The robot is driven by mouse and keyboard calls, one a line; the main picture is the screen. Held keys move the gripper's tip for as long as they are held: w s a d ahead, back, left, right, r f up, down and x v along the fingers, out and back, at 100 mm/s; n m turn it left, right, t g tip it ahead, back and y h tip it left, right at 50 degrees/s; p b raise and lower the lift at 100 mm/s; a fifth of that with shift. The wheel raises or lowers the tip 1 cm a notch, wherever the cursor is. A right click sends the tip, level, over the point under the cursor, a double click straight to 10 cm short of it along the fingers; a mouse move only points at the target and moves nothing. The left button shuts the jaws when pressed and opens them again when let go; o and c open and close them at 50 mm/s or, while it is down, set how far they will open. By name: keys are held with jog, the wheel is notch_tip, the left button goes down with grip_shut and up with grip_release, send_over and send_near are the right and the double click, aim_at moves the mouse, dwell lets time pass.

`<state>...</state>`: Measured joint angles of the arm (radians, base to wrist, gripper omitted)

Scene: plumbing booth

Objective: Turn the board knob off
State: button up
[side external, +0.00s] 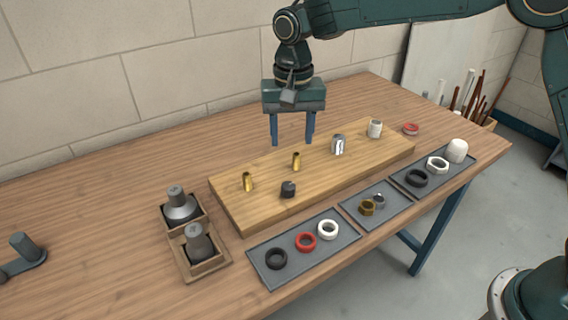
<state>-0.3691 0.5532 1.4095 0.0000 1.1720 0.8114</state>
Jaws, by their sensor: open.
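A small dark knob (288,189) sits near the front edge of a light wooden board (240,215), left of the board's middle. Its marking is too small to read, so I cannot tell which setting it points to. My gripper (292,142) hangs above the back part of the board, pointing down. Its two blue fingers are apart with nothing between them. It is higher than the knob and farther back, apart from it.
Two brass posts (296,161), (248,181) and two metal-and-white fittings (338,145), (375,129) stand on the board. Grey trays (290,281) with rings and nuts lie along the front. A wooden holder (187,262) with two dark-topped parts stands left. The table's (90,240) left is mostly clear.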

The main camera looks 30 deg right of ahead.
aim_at(288, 186)
jog(key=shift+w+a+f, duration=0.15)
jog(key=shift+a+f, duration=0.1)
jog(key=shift+f, duration=0.05)
jog(key=shift+f, duration=0.15)
notch_tip(288, 186, down, 14)
jog(key=shift+r, duration=0.25)
dwell(0.4)
jog(key=c, duration=1)
